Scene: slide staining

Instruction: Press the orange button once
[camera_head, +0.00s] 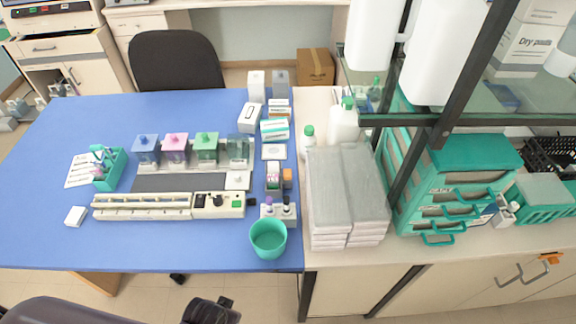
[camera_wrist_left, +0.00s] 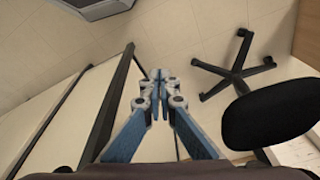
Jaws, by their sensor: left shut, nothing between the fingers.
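A long cream device (camera_head: 140,206) with a row of slots lies on the blue table in the head view. Its right end carries a control panel (camera_head: 220,204) with a dark knob and a small green patch. No clear orange button can be made out on the panel. My left gripper (camera_wrist_left: 158,75) is shut and empty in the wrist view, over the floor, away from the table items. My right gripper is not in view.
Staining jars with blue, pink and green lids (camera_head: 175,150) stand behind the device. A teal cup (camera_head: 268,240) stands at the table's front edge. A black chair seat (camera_wrist_left: 272,115) is close to the left gripper's right.

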